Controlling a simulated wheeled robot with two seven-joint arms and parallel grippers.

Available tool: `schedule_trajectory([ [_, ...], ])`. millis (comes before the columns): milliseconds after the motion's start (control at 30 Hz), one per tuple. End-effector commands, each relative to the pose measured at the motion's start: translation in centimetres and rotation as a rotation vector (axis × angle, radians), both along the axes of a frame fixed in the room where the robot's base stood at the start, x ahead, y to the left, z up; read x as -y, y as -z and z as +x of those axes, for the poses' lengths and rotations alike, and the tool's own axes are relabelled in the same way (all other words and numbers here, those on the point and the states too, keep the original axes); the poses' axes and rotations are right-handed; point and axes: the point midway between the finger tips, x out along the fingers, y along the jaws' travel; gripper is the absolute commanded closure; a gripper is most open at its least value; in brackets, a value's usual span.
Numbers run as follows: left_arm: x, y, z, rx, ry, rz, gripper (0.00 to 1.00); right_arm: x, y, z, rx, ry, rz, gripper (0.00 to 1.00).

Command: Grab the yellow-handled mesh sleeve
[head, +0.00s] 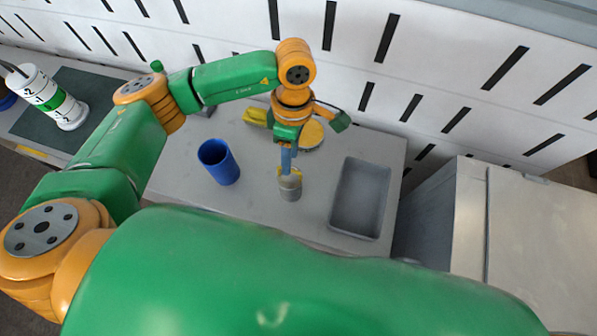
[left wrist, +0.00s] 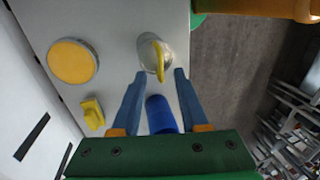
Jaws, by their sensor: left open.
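The mesh sleeve (head: 290,190) is a small grey cylinder standing on the grey table, with a yellow handle at its top. In the left wrist view the sleeve (left wrist: 148,53) lies just beyond the fingertips, its yellow handle (left wrist: 159,62) roughly in line with the gap between them. My left gripper (head: 286,170) points down over the sleeve, its blue fingers hiding part of the top. In the left wrist view the gripper (left wrist: 160,74) is open with nothing held between the fingers. I cannot tell whether the fingertips touch the handle. My right gripper is out of view.
A blue cup (head: 222,170) stands left of the sleeve, and an empty grey tray (head: 340,221) lies to its right. A yellow-topped disc (left wrist: 72,61) and a yellow block (left wrist: 93,113) are nearby. A white cylinder (head: 42,92) stands far left; a pale cabinet (head: 470,230) is at right.

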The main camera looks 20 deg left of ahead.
Motion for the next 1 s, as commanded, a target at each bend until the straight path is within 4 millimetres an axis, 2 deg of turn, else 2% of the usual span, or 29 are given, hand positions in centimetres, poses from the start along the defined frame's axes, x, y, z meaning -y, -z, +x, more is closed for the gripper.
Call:
schedule_trajectory([
  [33,-0.2,0.2,-0.3,-0.008,-0.004,0.003,0.56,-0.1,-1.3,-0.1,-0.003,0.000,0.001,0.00],
  [133,-0.5,2.2,-0.6,-0.008,-0.002,0.002,0.56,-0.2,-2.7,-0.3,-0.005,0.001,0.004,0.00],
  [200,-0.4,3.7,-0.7,-0.007,-0.002,-0.001,0.56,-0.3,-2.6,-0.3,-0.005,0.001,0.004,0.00],
  [267,-0.4,4.4,-0.8,-0.004,-0.001,-0.001,0.56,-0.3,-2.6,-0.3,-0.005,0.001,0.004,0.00],
  [467,-0.4,4.8,-0.8,-0.002,-0.001,-0.003,0.56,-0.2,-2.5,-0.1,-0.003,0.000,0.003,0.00],
  [533,-0.4,4.8,-0.8,-0.002,-0.002,-0.003,0.70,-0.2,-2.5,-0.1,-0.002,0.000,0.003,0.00],
  [633,-0.4,4.8,-0.8,-0.002,-0.002,-0.003,0.97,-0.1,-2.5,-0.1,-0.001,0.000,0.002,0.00],
  [667,-0.4,4.8,-0.8,-0.002,-0.002,-0.003,1.00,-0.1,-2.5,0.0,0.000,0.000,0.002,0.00],
  [1000,-0.3,4.8,-0.8,-0.002,-0.002,-0.004,1.00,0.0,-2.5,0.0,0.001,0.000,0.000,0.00],
])
